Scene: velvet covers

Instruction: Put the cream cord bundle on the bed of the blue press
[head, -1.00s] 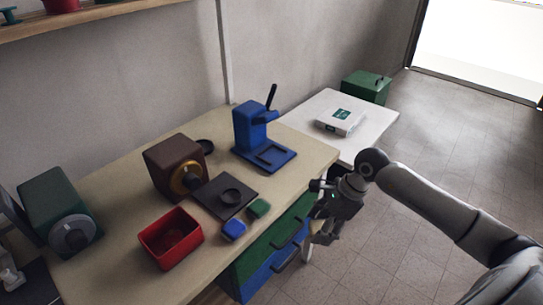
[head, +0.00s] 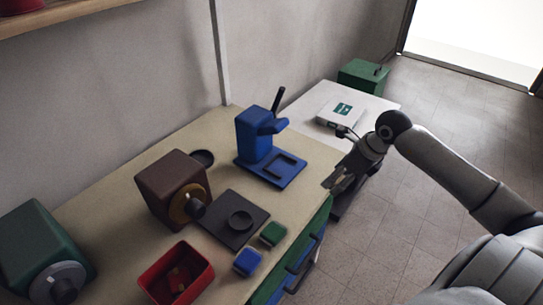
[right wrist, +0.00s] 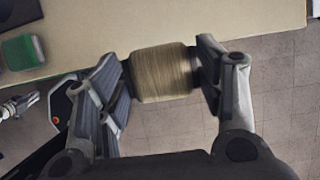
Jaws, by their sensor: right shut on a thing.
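The blue press (head: 252,140) stands on the bench, with a dark upright lever. Its flat blue bed (head: 292,172) faces the bench's right side and has nothing on it. My right gripper (head: 336,180) is just off the bench's right edge, to the right of the bed. In the right wrist view, my right gripper (right wrist: 165,66) is shut on the cream cord bundle (right wrist: 163,76), a ribbed cylinder between the two fingers. The bundle is hard to make out in the head view. My left gripper is not in view.
A brown machine (head: 170,185), a dark plate with a round dish (head: 236,218), a green block (head: 272,234), a blue block (head: 247,262) and a red bin (head: 160,290) share the bench (head: 110,200). A white side table (head: 372,104) holds a white box (head: 338,114).

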